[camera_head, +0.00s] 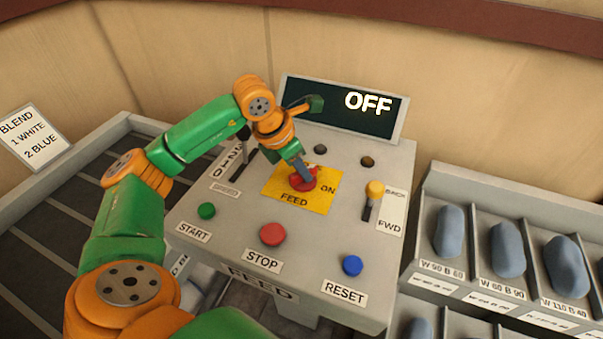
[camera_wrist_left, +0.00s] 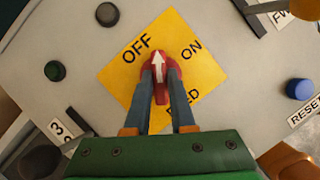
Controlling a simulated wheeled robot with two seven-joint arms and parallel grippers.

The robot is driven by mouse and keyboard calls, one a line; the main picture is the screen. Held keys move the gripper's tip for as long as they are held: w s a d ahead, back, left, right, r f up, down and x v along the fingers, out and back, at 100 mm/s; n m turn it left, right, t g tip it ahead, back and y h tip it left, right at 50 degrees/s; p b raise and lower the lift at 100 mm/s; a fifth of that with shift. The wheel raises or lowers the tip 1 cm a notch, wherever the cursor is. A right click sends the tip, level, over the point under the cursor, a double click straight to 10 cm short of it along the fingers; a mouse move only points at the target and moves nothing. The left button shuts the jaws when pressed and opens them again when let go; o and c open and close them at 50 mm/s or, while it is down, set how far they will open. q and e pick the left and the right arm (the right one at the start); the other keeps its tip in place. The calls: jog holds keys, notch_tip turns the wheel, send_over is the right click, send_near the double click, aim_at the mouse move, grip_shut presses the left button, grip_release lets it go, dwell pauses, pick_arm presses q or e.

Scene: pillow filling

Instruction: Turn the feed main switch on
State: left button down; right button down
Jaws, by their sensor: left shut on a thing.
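The feed main switch (camera_head: 304,181) is a red rotary knob on a yellow plate (camera_head: 277,199) marked OFF, ON and FEED. My left gripper (camera_head: 302,172) reaches down from above onto the knob. Its two fingers (camera_wrist_left: 160,78) are shut on the knob's grip, one on each side. The display (camera_head: 340,106) at the back of the console reads OFF. My right gripper is not in view.
The console holds a green START button (camera_head: 207,210), a red STOP button (camera_head: 272,233), a blue RESET button (camera_head: 352,265) and a yellow-topped lever (camera_head: 375,189) near FWD. A slotted slider stands left of the plate. Bins of blue-grey pillows (camera_head: 508,249) stand at right.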

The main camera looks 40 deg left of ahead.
pick_arm(q)
jog(key=shift+w+m+h, duration=0.1)
jog(key=shift+m+h, duration=0.2)
jog(key=shift+m, duration=0.6)
jog(key=m, duration=0.1)
jog(key=m+g, duration=0.1)
jog(key=shift+a+r+m+h, duration=0.15)
jog(key=shift+m+h, duration=0.25)
jog(key=m+g+p, duration=0.1)
jog(key=m, duration=0.2)
jog(key=shift+w+h, duration=0.1)
jog(key=shift+h, duration=0.3)
jog(key=shift+w+m+g+p, duration=0.1)
jog(key=shift+m+g+p, duration=0.35)
jog(key=shift+m, duration=1.05)
jog(key=c, duration=0.8)
grip_release()
jog(key=shift+o, duration=0.2)
jog(key=shift+a, duration=0.1)
